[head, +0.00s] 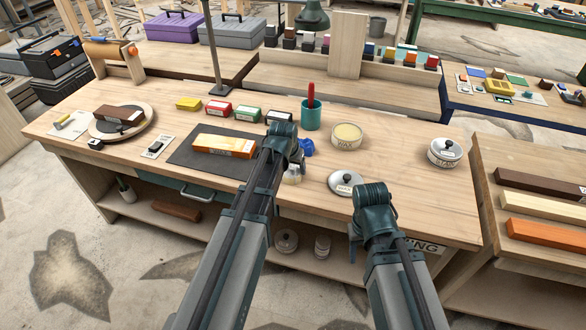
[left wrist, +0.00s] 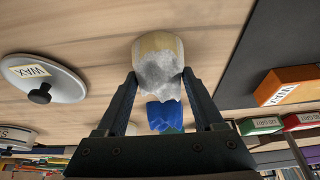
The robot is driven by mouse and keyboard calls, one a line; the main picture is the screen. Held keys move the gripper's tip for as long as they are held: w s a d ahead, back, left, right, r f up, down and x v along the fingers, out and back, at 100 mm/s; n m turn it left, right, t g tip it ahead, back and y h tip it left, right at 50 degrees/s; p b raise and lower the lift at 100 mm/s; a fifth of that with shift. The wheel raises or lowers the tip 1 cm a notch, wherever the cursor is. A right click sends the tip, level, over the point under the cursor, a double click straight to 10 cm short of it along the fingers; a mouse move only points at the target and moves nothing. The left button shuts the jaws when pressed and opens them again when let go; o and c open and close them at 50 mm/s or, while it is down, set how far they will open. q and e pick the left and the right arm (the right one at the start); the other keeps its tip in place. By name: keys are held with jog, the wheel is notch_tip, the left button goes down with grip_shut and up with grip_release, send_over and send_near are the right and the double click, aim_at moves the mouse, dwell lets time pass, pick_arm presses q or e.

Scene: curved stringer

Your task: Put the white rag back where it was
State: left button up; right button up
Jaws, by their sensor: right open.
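The white rag (left wrist: 157,78) is a crumpled pale cloth in the left wrist view, between the fingertips of my left gripper (left wrist: 160,76) and touching both. A cream, rounded thing (left wrist: 157,45) shows right against it; I cannot tell whether they are joined. In the head view the white rag (head: 292,173) shows partly behind my left arm, low over the front of the workbench. A blue rag (head: 307,147) lies just behind it; it also shows in the left wrist view (left wrist: 164,116). My right gripper (head: 355,236) is open, near the bench's front edge, and mostly hidden by its wrist.
A grey wax lid (head: 345,183) lies right of the white rag, with an open wax tin (head: 347,136) behind it. A closed stain tin (head: 444,152) stands far right. A teal cup (head: 311,114) stands behind.

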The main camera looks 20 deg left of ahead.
pick_arm(q)
jog(key=o, duration=0.4)
jog(key=shift+o, duration=0.2)
jog(key=p+v, duration=1.2)
jog(key=s+d+m+g, duration=0.1)
jog(key=s+d+g, duration=0.1)
jog(key=s+d, duration=0.4)
jog(key=s+d+f+m+g+y, duration=0.1)
jog(key=s+d+m+g, duration=0.1)
jog(key=s+d, duration=0.5)
jog(key=s+g, duration=0.1)
jog(key=s, duration=0.5)
jog(key=shift+s+d+y, duration=0.25)
jog(key=shift+s+y, duration=0.05)
jog(key=shift+s, duration=0.05)
jog(key=shift+f, duration=0.1)
